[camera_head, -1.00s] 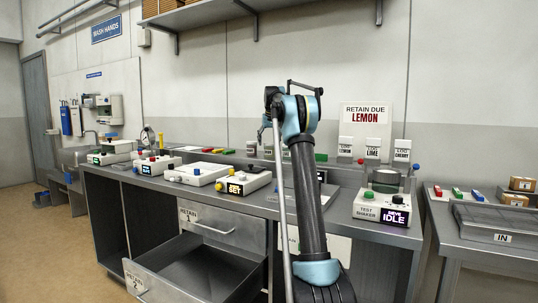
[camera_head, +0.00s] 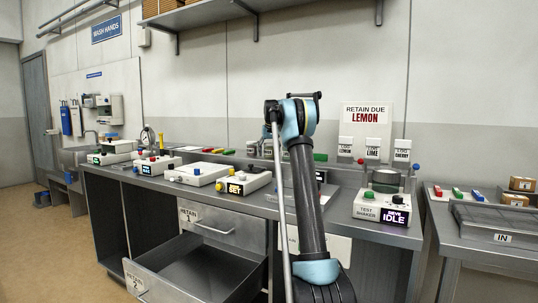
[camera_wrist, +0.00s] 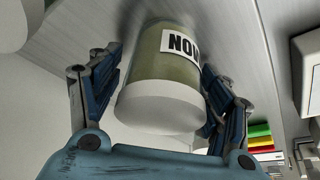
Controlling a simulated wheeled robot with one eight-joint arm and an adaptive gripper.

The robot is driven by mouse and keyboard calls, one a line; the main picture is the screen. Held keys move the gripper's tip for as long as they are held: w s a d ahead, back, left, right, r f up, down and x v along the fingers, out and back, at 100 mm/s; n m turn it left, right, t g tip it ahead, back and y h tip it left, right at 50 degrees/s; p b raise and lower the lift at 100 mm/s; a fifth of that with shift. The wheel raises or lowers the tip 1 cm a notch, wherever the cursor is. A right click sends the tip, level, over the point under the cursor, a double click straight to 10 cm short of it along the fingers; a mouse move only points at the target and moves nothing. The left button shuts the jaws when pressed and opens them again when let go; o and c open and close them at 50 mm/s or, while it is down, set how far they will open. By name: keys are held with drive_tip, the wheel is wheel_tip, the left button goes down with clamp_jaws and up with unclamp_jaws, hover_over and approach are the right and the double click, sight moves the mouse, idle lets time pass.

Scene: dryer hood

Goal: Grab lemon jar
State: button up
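In the wrist view a jar (camera_wrist: 150,74) with a greenish body and a white end stands between the two fingers of my gripper (camera_wrist: 162,85). Its white label (camera_wrist: 180,44) shows large dark letters, upside down and partly cut off by the curve, which fit the end of "LEMON". The fingers are spread on either side of the jar. A gap shows at the left finger; contact at the right finger is unclear. In the head view my arm hides the gripper and the jar.
A "RETAIN DUE LEMON" sign (camera_head: 366,115) hangs above label cards for lemon, lime and cherry. The test shaker (camera_head: 383,207) shows "IDLE" at the right of the counter. The lower retain drawer (camera_head: 200,270) stands open. Several coloured bars (camera_wrist: 262,140) show in the wrist view.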

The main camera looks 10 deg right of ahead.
drive_tip(key=c, duration=0.9)
drive_tip(key=shift+r, duration=0.1)
